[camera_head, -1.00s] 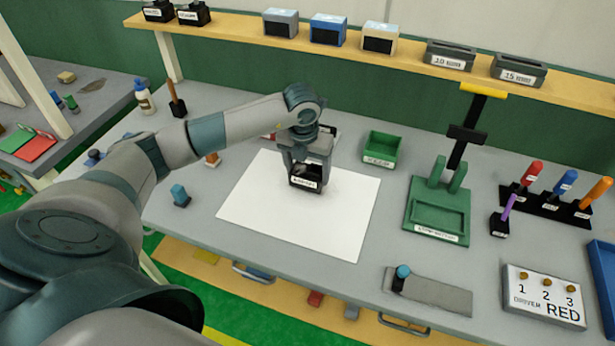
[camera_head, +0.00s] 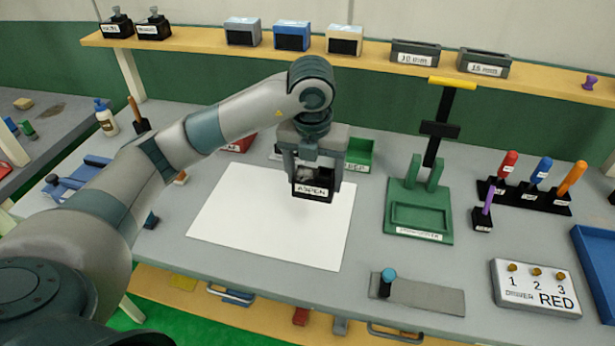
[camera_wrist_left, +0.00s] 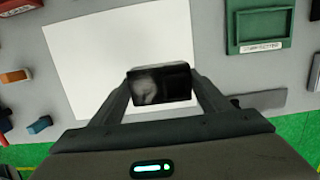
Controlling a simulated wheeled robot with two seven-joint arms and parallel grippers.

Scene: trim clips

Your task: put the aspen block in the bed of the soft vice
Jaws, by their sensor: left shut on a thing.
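My left gripper (camera_head: 316,185) is shut on a dark block with a white label reading ASPEN (camera_head: 312,190), the aspen block. It holds the block above the white sheet, near the sheet's right side. In the left wrist view the block (camera_wrist_left: 160,86) sits between the two fingers, its upper face dark with a pale blur. A blue fixture with raised parts (camera_head: 75,182) at the far left of the bench, partly behind my left arm, may be the soft vice; I cannot read a label on it. My right gripper is not in view.
A white sheet (camera_head: 250,225) covers mid-bench. A green press fixture (camera_head: 418,214) stands to its right, with a green bin (camera_head: 359,155) behind the gripper. Farther right are a screwdriver rack (camera_head: 525,198) and a numbered panel (camera_head: 537,287). A shelf (camera_head: 370,57) runs along the back.

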